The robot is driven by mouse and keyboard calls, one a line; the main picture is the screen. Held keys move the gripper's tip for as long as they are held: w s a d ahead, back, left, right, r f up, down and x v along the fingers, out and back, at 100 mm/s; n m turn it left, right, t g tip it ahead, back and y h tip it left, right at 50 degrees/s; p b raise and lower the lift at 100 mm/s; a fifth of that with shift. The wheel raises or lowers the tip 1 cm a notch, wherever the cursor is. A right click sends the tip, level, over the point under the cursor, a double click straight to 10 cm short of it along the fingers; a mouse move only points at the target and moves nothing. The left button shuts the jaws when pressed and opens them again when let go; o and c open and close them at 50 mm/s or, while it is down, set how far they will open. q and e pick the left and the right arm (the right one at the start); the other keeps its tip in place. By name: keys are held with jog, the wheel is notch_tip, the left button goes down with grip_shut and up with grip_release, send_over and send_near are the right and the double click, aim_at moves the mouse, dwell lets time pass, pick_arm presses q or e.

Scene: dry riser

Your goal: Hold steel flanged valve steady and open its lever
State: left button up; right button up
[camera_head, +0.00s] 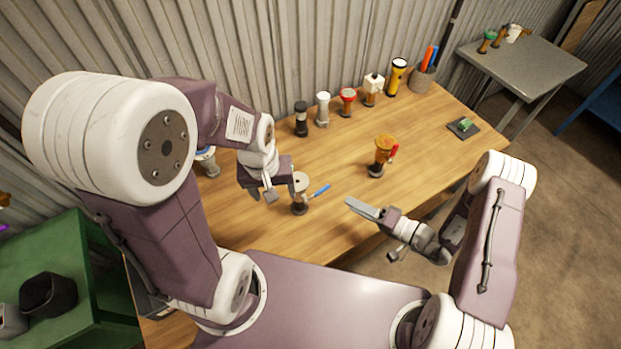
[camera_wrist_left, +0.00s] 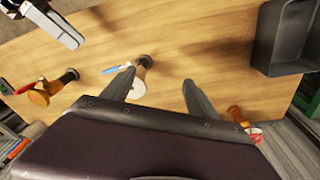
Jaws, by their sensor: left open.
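The steel flanged valve (camera_head: 300,183) stands on a small dark base on the wooden table, with a pale round flange on top. Its blue lever (camera_head: 320,191) sticks out to the right. My left gripper (camera_head: 276,195) is open just left of the valve. In the left wrist view the valve's flange (camera_wrist_left: 137,88) shows between the spread fingers, close to the left finger; I cannot tell whether they touch. The lever (camera_wrist_left: 117,69) points left there. My right gripper (camera_head: 364,209) is right of the lever, apart from it, pointing left; its finger gap cannot be made out.
An orange valve (camera_head: 384,145) with a red lever stands behind and to the right. Several fittings, including a yellow flashlight (camera_head: 397,76), line the back edge near a pen cup (camera_head: 422,80). A dark pad (camera_head: 463,129) with a green item lies at right. The table's middle is mostly clear.

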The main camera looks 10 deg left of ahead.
aim_at(299, 195)
pick_arm(q)
jog(key=w+n, duration=0.1)
jog(key=w, duration=0.1)
jog(key=w+n, duration=0.1)
jog(key=w, duration=0.2)
jog(key=w+d+n, duration=0.1)
jog(key=w, duration=0.1)
jog(key=shift+w+f+n, duration=0.25)
jog(key=shift+f+n, duration=0.05)
jog(key=shift+f, duration=0.1)
jog(key=w+f, duration=0.1)
jog(key=w+d, duration=0.1)
jog(key=shift+w+f+g, duration=0.3)
jog(key=shift+f, duration=0.1)
jog(key=f, duration=0.2)
jog(key=d+f, duration=0.1)
jog(key=shift+w+g, duration=0.35)
jog(key=shift+g, duration=0.05)
jog(key=shift+s+f, duration=0.15)
jog(key=shift+s, duration=0.35)
jog(key=shift+s+f, duration=0.15)
jog(key=shift+f, duration=0.1)
jog(key=f, duration=1.1)
jog(key=shift+w+f, duration=0.2)
